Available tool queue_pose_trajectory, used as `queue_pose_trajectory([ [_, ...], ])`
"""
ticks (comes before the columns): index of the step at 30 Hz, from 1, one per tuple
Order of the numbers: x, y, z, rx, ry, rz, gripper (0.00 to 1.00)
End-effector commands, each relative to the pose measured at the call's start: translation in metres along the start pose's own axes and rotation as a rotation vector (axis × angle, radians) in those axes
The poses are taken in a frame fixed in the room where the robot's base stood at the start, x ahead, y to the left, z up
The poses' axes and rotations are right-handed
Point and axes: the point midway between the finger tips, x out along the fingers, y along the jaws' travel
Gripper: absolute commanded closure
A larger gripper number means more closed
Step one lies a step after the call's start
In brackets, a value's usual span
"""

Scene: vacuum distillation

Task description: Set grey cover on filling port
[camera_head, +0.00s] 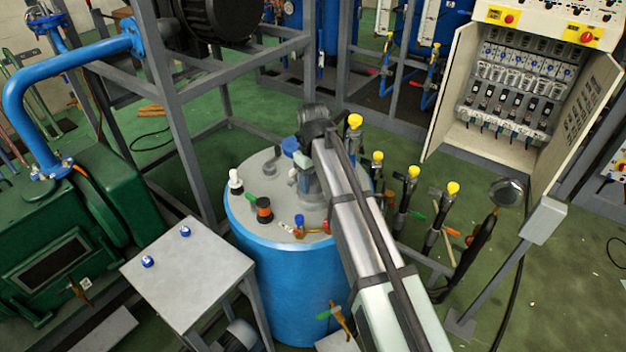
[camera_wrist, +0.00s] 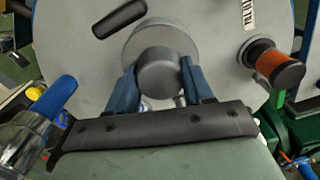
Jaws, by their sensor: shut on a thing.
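The grey cover (camera_wrist: 158,40) is a round disc with a thick round knob in the middle of the wrist view. My gripper (camera_wrist: 158,76) has its two blue fingers closed on either side of that knob. The cover lies over the pale grey top of the blue tank (camera_head: 285,282), beside a partly cut-off label that seems to read "FILL". The filling port is not visible; the cover hides that spot. I cannot tell whether the cover touches the tank top.
An orange and black fitting (camera_head: 264,210) stands on the tank top, near the cover in the wrist view (camera_wrist: 277,67). A white fitting (camera_head: 235,182) stands at the left. A black handle (camera_wrist: 120,18) and a blue handle (camera_wrist: 55,98) are close by. Yellow-topped valves (camera_head: 377,157) stand right.

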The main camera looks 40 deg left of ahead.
Motion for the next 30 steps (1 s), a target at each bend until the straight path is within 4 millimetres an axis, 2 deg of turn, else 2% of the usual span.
queue_pose_trajectory([
  [30, 0.0078, 0.0000, 0.0000, 0.000, 0.000, 0.000, 0.87],
])
